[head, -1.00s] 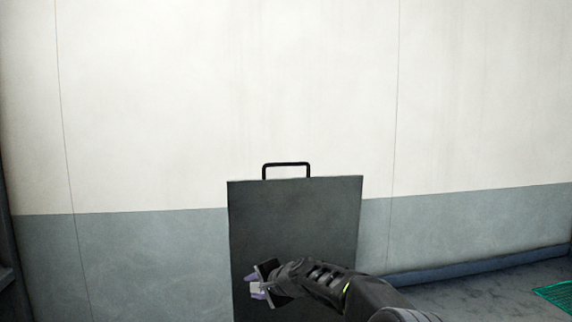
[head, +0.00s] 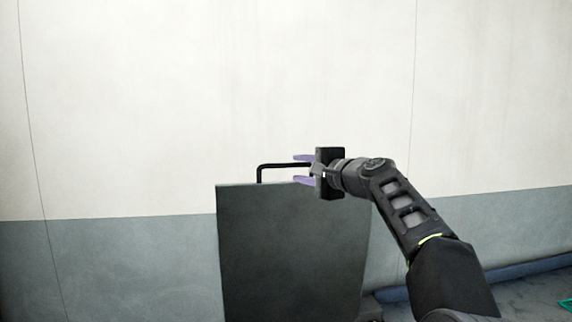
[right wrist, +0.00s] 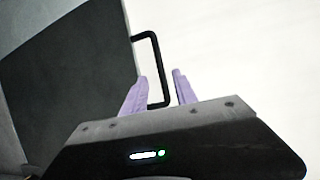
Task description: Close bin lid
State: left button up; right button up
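The bin lid (head: 285,250) is a dark grey panel standing upright, open, in the head view. A black bar handle (head: 275,166) sticks up from its top edge. My right gripper (head: 302,168) is at the right end of the handle, its purple fingers spread and pointing left. In the right wrist view, the handle (right wrist: 158,68) has its near end between the two open fingers (right wrist: 159,90), and the lid (right wrist: 95,75) lies to the left. The fingers are not closed on the handle. The bin body is out of view. My left gripper is not in view.
A wall, white above and grey-blue below (head: 110,262), stands behind the lid. A blue strip (head: 500,270) runs along its foot at the right. A bit of a green thing (head: 565,304) shows at the right edge.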

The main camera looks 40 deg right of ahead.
aim_at(286, 166)
jog(key=w+p, duration=0.1)
jog(key=w, duration=0.2)
jog(key=w+p, duration=0.2)
jog(key=w, duration=0.1)
jog(key=shift+w+d+f, duration=0.1)
jog(key=shift+d+f, duration=0.05)
jog(key=shift+d, duration=0.05)
jog(key=shift+w+f+p, duration=0.2)
jog(key=shift+w+p, duration=0.25)
jog(key=shift+w, duration=0.2)
jog(key=shift+c, duration=0.5)
grip_shut()
dwell(0.6)
